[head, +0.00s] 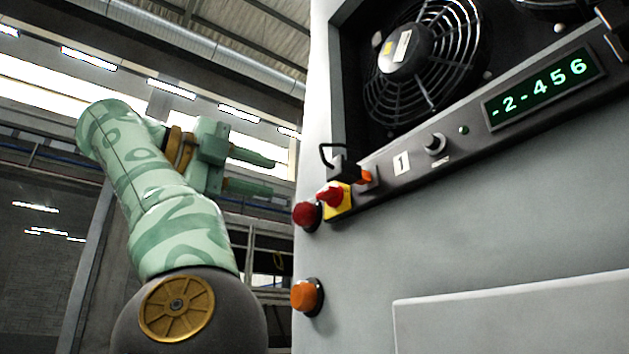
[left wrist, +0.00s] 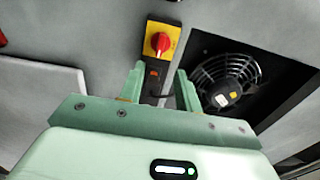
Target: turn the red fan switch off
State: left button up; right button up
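A red rotary knob (head: 331,194) on a yellow plate (head: 341,207) sits at the left end of the dark panel strip. The left wrist view also shows the red knob (left wrist: 160,43), beyond the fingertips. An orange-red rocker (head: 364,177) sits beside it; this rocker (left wrist: 152,74) appears between my fingers in the wrist view. I cannot tell the knob's setting. My left gripper (head: 276,174) is open and empty, left of the cabinet and apart from the knob. It also shows in the left wrist view (left wrist: 160,69). My right gripper is not in view.
A caged fan (head: 425,55) sits in a recess above the strip. A red button (head: 306,214) and an orange button (head: 306,295) project from the cabinet's left edge. A small black knob (head: 434,143) and a green display (head: 545,88) lie further right.

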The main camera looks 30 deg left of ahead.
aim_at(322, 193)
pick_arm(q)
jog(key=p+x, duration=0.5)
jog(key=x, duration=0.5)
jog(key=shift+w+d, duration=0.15)
jog(key=shift+w, duration=0.2)
grip_shut()
